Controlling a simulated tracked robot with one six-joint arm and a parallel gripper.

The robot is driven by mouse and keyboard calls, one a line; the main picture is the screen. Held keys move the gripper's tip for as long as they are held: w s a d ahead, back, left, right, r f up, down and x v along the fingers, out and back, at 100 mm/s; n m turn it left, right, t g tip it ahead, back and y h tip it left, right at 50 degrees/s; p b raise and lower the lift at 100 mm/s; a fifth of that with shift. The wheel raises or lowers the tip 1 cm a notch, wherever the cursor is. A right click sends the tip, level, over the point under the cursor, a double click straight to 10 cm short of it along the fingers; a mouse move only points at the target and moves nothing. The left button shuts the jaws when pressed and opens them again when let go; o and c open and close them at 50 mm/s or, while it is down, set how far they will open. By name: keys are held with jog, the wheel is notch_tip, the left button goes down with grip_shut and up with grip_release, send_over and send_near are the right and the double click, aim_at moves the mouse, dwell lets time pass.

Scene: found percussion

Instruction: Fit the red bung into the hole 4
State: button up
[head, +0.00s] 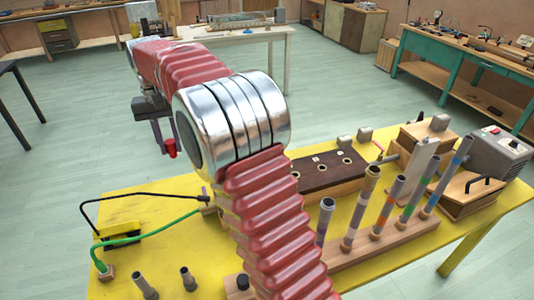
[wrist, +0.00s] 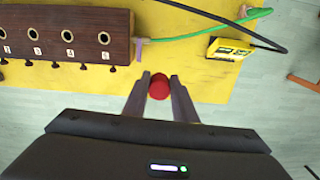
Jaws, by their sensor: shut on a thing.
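My gripper (wrist: 159,79) is shut on the red bung (wrist: 158,89), which sits between the fingertips in the wrist view. In the head view the gripper (head: 164,142) and the red bung (head: 171,149) are at the left, beyond the yellow table's edge. The dark brown block (wrist: 60,14) with a row of round holes is at the upper left of the wrist view, apart from the bung. Hole 4 (wrist: 68,37) seems to be the one above a small label 4; it looks open. In the head view my arm partly hides the block (head: 318,174).
Several upright striped tubes (head: 387,205) stand in a wooden rack in front of the block. A grey machine (head: 497,152) stands at the right end. Bare yellow tabletop (head: 180,237) shows at the left.

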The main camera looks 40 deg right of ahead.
jog(key=s+d+f+n, duration=0.1)
jog(key=s+d+f, duration=0.2)
jog(key=d, duration=0.5)
jog(key=s+d+f+n, duration=0.1)
jog(key=s+d+f, duration=0.2)
jog(key=d, duration=0.6)
jog(key=s+d+f+n, duration=0.1)
jog(key=s+d+f, duration=0.1)
jog(key=s+d, duration=0.3)
jog(key=d, duration=0.3)
jog(key=shift+d+f+n, duration=0.3)
jog(key=shift+d+f, duration=0.05)
jog(key=shift+f, duration=0.05)
jog(key=shift+s, duration=0.15)
jog(key=shift+f, duration=2.9)
jog(key=shift+f, duration=1.7)
jog(key=o, duration=1.1)
jog(key=shift+r, duration=0.1)
